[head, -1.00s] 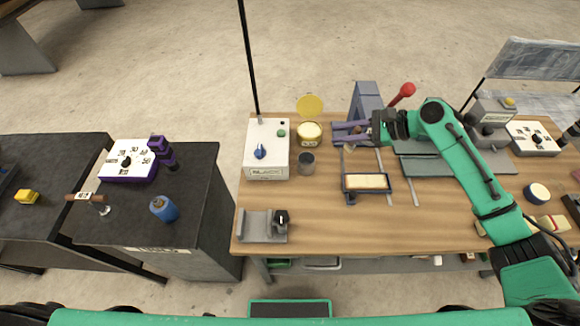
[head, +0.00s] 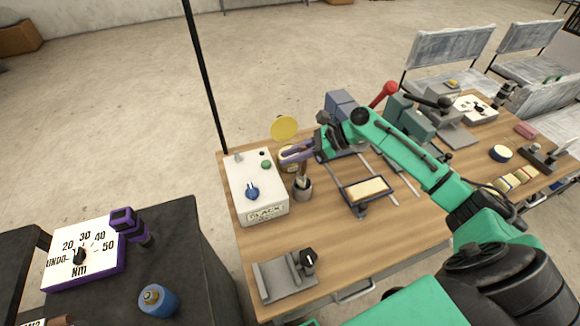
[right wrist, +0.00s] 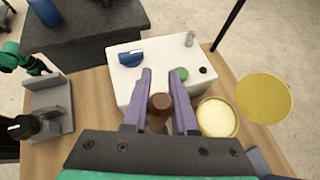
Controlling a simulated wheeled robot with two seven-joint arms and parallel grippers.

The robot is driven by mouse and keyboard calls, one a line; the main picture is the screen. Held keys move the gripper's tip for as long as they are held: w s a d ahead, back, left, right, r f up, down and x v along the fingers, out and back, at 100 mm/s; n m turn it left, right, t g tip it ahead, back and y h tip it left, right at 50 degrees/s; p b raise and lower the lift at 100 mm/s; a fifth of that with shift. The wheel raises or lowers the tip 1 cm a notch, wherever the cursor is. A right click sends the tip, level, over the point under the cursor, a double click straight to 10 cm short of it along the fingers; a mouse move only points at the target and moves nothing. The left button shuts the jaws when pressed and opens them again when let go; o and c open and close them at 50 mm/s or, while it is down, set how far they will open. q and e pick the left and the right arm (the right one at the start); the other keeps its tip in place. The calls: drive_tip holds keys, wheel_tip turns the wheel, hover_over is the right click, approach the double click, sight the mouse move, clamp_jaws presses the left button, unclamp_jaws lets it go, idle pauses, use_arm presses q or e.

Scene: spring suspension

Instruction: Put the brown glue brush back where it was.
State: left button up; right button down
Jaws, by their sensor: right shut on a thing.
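The brown glue brush (head: 303,168) is held upright between the purple fingers of my right gripper (head: 296,155). In the right wrist view its brown handle end (right wrist: 160,103) shows between the fingertips. Its lower end meets the mouth of the small grey cup (head: 302,190) in the head view; how deep it reaches is hidden. The cup stands on the wooden bench, beside the white control box (head: 257,190). The glue pot (right wrist: 217,118) with its yellow lid (head: 284,129) raised is just behind the gripper. My left gripper does not show.
A blue-rimmed tray (head: 366,191) lies on rails to the right of the cup. A grey bracket with a black knob (head: 285,275) stands at the bench's front left. A thin black pole (head: 205,80) rises behind the white box. Bare wood lies between bracket and tray.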

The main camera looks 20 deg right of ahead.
wheel_tip(320, 180, down, 5)
drive_tip(key=shift+d+f, duration=0.1)
drive_tip(key=shift+d, duration=0.05)
drive_tip(key=c, duration=0.7)
unclamp_jaws()
drive_tip(key=shift+s, duration=0.1)
drive_tip(key=b+v, duration=0.2)
drive_tip(key=v, duration=1)
drive_tip(key=shift+d, duration=0.1)
